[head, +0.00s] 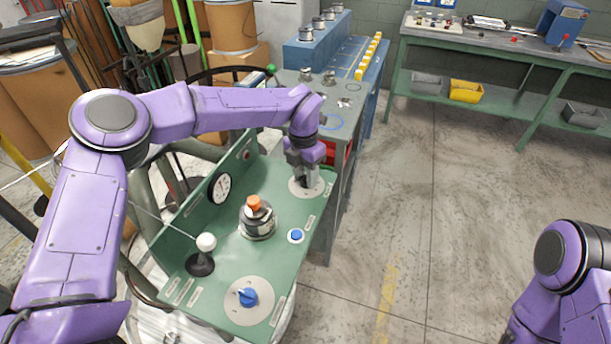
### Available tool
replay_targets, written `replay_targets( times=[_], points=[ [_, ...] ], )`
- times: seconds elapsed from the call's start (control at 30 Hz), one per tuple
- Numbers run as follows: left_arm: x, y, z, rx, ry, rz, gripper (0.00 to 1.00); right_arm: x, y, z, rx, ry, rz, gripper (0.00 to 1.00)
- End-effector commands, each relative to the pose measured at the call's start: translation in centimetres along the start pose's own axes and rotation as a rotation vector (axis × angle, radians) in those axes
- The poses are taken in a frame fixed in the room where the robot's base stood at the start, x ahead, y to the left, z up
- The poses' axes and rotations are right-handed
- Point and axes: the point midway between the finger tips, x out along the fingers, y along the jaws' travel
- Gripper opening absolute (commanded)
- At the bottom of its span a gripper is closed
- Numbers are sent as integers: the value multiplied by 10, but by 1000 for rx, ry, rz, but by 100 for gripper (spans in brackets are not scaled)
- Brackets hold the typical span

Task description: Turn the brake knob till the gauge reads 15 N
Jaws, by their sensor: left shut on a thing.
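My left gripper (306,176) points down at the far end of the green panel (285,262). It is shut on a knob over a pale round dial plate (297,191); the gripper hides most of this knob. The gauge (220,188), a white face in a black rim, stands on the panel's upright back. Its needle is too small to read. A blue knob (248,297) sits on another pale dial at the near end. The labels are unreadable, so I cannot tell from them which knob is the brake knob. My right gripper is out of view.
A metal cylinder with an orange top (254,204), a white-balled lever (205,242) and a blue button (296,236) stand on the panel between the dials. A grey bench (345,124) adjoins beyond. The floor to the right is clear.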

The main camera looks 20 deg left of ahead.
Motion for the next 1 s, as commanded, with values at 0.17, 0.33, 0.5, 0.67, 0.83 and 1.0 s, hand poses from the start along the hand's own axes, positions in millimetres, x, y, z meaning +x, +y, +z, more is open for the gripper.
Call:
replay_targets(
  times=[0.17, 0.33, 0.5, 0.67, 0.83, 1.0],
  points=[
    [-1, 1, 1, -11, -4, 1, 5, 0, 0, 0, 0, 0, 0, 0],
    [-1, 1, 1, -11, -4, 1, 5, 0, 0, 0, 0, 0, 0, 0],
    [-1, 1, 1, -11, -4, 1, 51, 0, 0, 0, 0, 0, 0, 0],
    [-1, 0, 0, -11, -3, 1, 61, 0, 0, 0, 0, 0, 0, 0],
    [-2, 0, 0, -10, -3, 1, 61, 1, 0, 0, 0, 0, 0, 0],
    [-27, 1, 1, -11, -7, 2, 61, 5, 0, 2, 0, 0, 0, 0]
  ],
)
